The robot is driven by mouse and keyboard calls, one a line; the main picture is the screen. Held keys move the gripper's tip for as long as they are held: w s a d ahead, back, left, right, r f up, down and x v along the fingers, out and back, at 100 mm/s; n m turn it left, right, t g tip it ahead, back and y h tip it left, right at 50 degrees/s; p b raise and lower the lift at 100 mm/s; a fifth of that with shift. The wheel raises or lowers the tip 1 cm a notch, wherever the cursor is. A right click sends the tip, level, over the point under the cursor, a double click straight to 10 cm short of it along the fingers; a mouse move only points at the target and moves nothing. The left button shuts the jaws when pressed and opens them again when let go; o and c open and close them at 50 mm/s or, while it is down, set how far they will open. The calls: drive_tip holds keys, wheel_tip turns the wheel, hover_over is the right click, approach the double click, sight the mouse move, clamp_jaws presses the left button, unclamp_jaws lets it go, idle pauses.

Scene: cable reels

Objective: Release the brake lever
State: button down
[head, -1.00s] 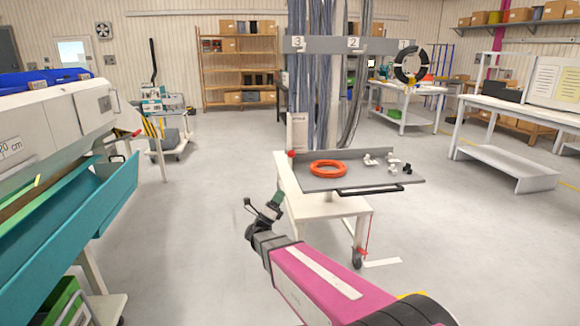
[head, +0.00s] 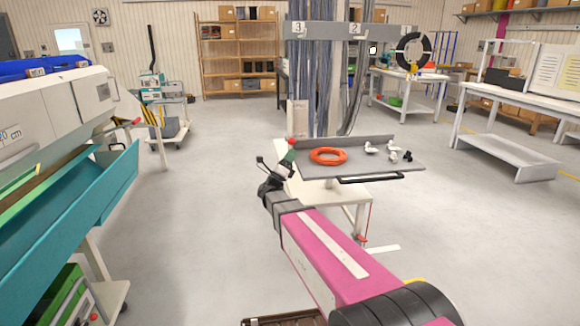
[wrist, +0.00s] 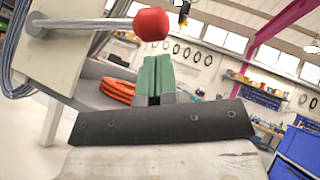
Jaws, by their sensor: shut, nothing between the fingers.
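The brake lever is a metal rod (wrist: 85,23) with a red ball knob (wrist: 151,23), standing out from a pale upright panel (wrist: 75,55). In the wrist view the knob is just above my gripper's green fingertips (wrist: 154,62), seemingly apart from them. My gripper is shut and empty. In the head view the small red knob (head: 291,142) shows at the left end of the cart's grey tray (head: 385,178), right by my gripper (head: 288,157). The lever's pivot is not clear, and I cannot tell the depth gap between fingertips and knob.
An orange cable coil (head: 328,156) and several small white and dark pieces (head: 393,156) lie on the tray. Hanging cables (head: 318,75) stand behind the cart. A teal trough (head: 95,205) is on the left. The floor between it and the cart is clear.

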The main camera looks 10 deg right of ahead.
sight(290, 142)
drive_tip(key=shift+w+a+r, duration=0.15)
drive_tip(key=shift+w+r, duration=0.15)
drive_tip(key=shift+r, duration=0.3)
drive_tip(key=r+n+t+y, duration=0.1)
drive_tip(key=r+n+y, duration=0.1)
drive_tip(key=r+n+t+y, duration=0.1)
drive_tip(key=r+n, duration=0.1)
drive_tip(key=w+r+n+y, duration=0.1)
drive_tip(key=r+n+y, duration=0.1)
drive_tip(key=shift+n+t+y, duration=0.3)
drive_tip(key=shift+t, duration=0.1)
drive_tip(key=w+r+n+y, duration=0.3)
drive_tip(key=w+r, duration=0.2)
drive_tip(key=r, duration=0.1)
drive_tip(key=shift+w+r+n+y, duration=0.3)
drive_tip(key=shift+r, duration=0.1)
drive_tip(key=shift+s+g, duration=0.1)
drive_tip(key=shift+g, duration=0.2)
